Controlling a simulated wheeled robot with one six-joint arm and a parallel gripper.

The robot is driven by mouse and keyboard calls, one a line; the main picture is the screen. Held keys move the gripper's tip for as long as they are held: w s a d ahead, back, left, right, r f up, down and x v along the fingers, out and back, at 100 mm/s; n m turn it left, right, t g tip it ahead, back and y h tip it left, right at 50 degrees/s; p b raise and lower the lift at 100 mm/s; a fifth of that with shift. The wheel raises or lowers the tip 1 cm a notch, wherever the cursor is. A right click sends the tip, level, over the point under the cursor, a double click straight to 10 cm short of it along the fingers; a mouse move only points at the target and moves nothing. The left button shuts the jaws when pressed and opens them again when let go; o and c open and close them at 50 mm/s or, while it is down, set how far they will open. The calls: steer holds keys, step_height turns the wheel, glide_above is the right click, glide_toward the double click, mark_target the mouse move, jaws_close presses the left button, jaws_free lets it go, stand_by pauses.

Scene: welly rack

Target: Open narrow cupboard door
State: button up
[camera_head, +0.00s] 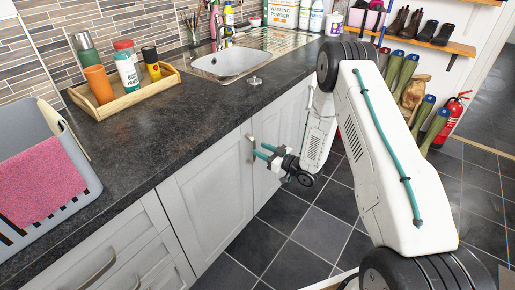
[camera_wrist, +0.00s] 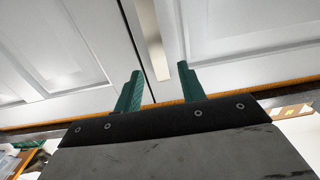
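Pale grey panelled cupboard doors stand under the dark worktop. In the head view one door (camera_head: 208,200) is left of a seam and another (camera_head: 278,125) is right of it, partly hidden by my arm. A pale upright bar handle (camera_head: 250,148) sits by the seam; I cannot tell which door is the narrow one. My gripper (camera_head: 261,151) is at the handle, fingers pointing at the door fronts. In the wrist view the green fingers (camera_wrist: 160,85) are apart, and the handle (camera_wrist: 151,40) shows in line with the gap between them. Contact cannot be made out. Both doors look closed.
Drawers (camera_head: 105,262) are left of the doors. The worktop (camera_head: 160,145) holds a wooden tray (camera_head: 123,105), a grey basket (camera_head: 85,165) with a pink towel, and a sink (camera_head: 230,63). Dark floor tiles (camera_head: 290,250) are clear before the doors. Wellies and a fire extinguisher (camera_head: 447,117) stand behind my arm.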

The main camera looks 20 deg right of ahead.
mark_target(255, 146)
steer(key=shift+x, duration=1.55)
